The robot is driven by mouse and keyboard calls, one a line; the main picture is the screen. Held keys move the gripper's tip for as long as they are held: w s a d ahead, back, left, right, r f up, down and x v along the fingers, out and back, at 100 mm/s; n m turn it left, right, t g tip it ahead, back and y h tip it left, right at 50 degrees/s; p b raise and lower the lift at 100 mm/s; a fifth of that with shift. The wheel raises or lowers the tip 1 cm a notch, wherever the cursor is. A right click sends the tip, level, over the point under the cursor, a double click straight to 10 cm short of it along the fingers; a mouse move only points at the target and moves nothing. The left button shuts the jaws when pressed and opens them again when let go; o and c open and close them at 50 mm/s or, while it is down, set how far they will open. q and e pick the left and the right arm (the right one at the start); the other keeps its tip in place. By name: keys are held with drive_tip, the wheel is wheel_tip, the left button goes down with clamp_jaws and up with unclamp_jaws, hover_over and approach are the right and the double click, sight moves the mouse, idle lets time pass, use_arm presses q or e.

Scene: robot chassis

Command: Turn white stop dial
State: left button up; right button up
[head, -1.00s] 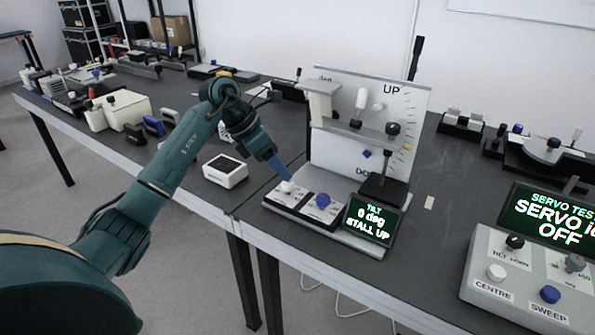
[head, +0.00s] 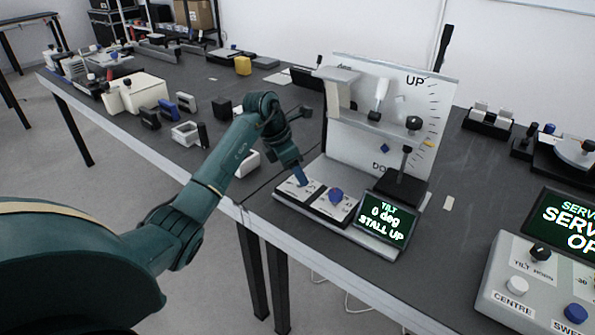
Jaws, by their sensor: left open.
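My left gripper (head: 301,178) comes in from the left and points down at the left part of the low panel (head: 334,211) in front of the upright white board. The gripper is open, with its bluish fingers right over the spot of the white dial. The white dial is hidden behind the fingers, so I cannot tell whether they touch it. A blue dial (head: 336,195) stands just to the right on the same panel. The small screen (head: 386,219) reads "TILT 0 deg STALL UP". My right gripper is not in view.
The white board (head: 391,95) with a scale and levers rises behind the panel. A second console (head: 540,285) with white and blue knobs stands at the right. A white box (head: 248,162) lies partly behind my left arm. Several devices fill the table's far left.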

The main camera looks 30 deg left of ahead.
use_arm(q)
drive_tip(key=shift+w+d+f, duration=0.1)
drive_tip(key=shift+w+f, duration=0.1)
drive_tip(key=shift+f, duration=0.35)
drive_tip(key=c, duration=1)
